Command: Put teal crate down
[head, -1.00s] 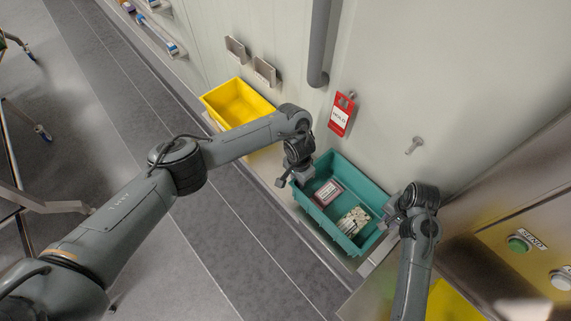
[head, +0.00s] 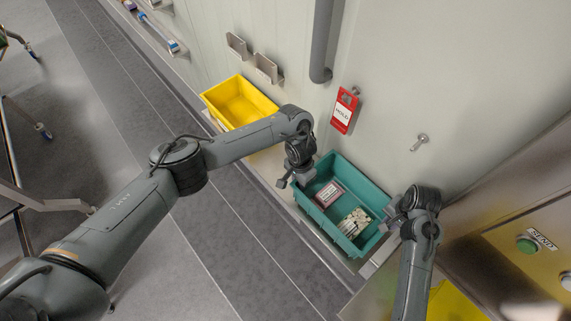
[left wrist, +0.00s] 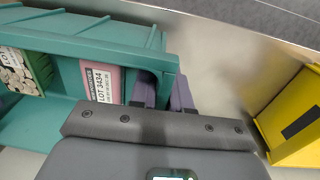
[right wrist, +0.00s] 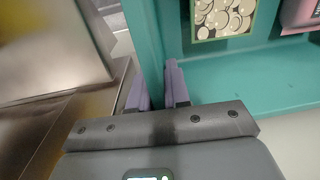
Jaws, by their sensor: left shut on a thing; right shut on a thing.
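The teal crate (head: 377,196) stands between my two grippers beside the pale wall in the head view. It holds a pink packet labelled LOT 3434 (left wrist: 103,82) and a packet with a pale round pattern (right wrist: 222,17). My left gripper (head: 290,181) is shut on the crate's left end wall; its fingers straddle the rim in the left wrist view (left wrist: 163,92). My right gripper (head: 392,222) is shut on the opposite end wall, with fingers around the rim in the right wrist view (right wrist: 160,85). Whether the crate's underside touches the ledge is hidden.
A yellow bin (head: 238,101) stands left of the crate along the wall. A red HOLD tag (head: 343,110) and a hook (head: 420,141) are on the wall above. A metal panel with a green SEND button (head: 526,244) is at right. A dark belt strip (head: 215,210) runs in front.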

